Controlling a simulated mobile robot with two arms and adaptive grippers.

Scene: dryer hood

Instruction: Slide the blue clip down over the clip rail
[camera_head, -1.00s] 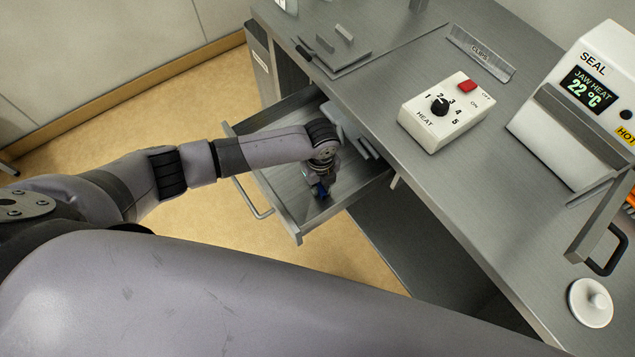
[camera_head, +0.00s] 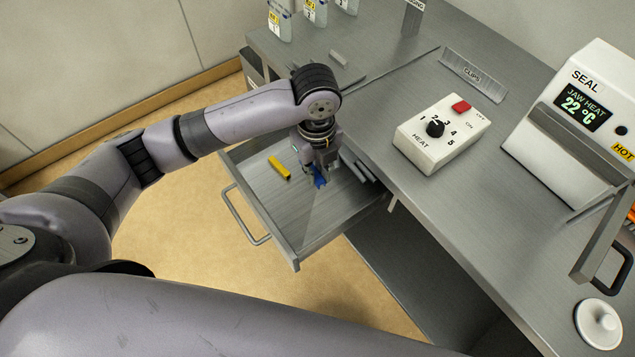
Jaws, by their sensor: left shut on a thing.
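The blue clip (camera_head: 319,177) is small and sits between the fingertips of my left gripper (camera_head: 318,170). My left gripper is shut on it and points down, over the open metal drawer (camera_head: 318,232). I cannot tell for sure whether the clip still touches the drawer floor. My right gripper is not in view.
A yellow clip (camera_head: 279,168) lies in the drawer, left of my left gripper. The white heat box (camera_head: 441,135) and the SEAL machine (camera_head: 580,115) stand on the bench. Several labelled containers (camera_head: 315,12) stand at the back.

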